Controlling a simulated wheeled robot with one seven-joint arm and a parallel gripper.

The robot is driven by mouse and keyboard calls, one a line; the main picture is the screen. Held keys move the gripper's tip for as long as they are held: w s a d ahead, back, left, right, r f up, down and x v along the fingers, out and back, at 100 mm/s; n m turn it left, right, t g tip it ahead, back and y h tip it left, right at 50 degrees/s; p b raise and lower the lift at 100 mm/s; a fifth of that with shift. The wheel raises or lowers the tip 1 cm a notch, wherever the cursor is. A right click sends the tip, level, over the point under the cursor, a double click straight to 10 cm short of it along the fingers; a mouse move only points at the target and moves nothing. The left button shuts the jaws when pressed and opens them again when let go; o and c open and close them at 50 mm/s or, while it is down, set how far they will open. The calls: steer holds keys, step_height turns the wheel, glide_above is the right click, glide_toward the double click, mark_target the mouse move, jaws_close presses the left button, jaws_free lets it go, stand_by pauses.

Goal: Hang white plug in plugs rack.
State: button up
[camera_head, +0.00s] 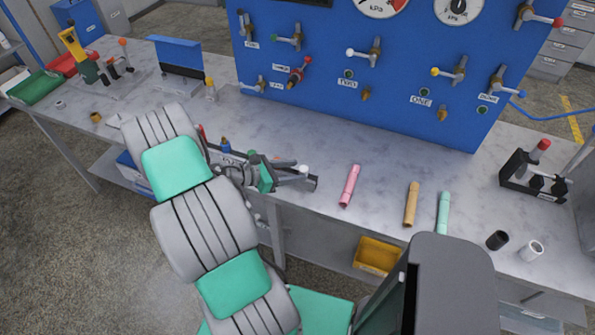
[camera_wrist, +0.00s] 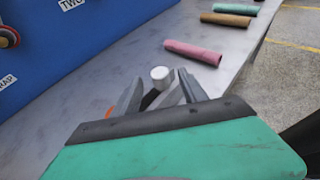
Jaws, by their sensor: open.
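The white plug shows as a white round top (camera_wrist: 160,75) on a dark stem in the wrist view, between the spread fingers of my gripper (camera_wrist: 160,95). In the head view its white tip (camera_head: 304,169) is by the fingertips of my gripper (camera_head: 290,173). My gripper is open; whether a finger touches the plug I cannot tell. A dark, labelled rack (camera_head: 314,184) at the table's front edge lies partly behind my arm, with a blue-topped plug (camera_head: 225,144) near its left part. Its label is not clearly readable.
Another dark rack (camera_head: 518,184) with a red-topped piece stands at the right. Pink (camera_head: 349,186), orange (camera_head: 411,204) and mint (camera_head: 443,212) tubes lie on the table, beside black (camera_head: 497,240) and white (camera_head: 531,251) rings. The blue valve panel (camera_head: 320,75) rises behind.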

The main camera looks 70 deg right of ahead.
steer(key=v, duration=0.6)
steer(key=shift+b, duration=0.45)
steer(key=shift+a, duration=0.1)
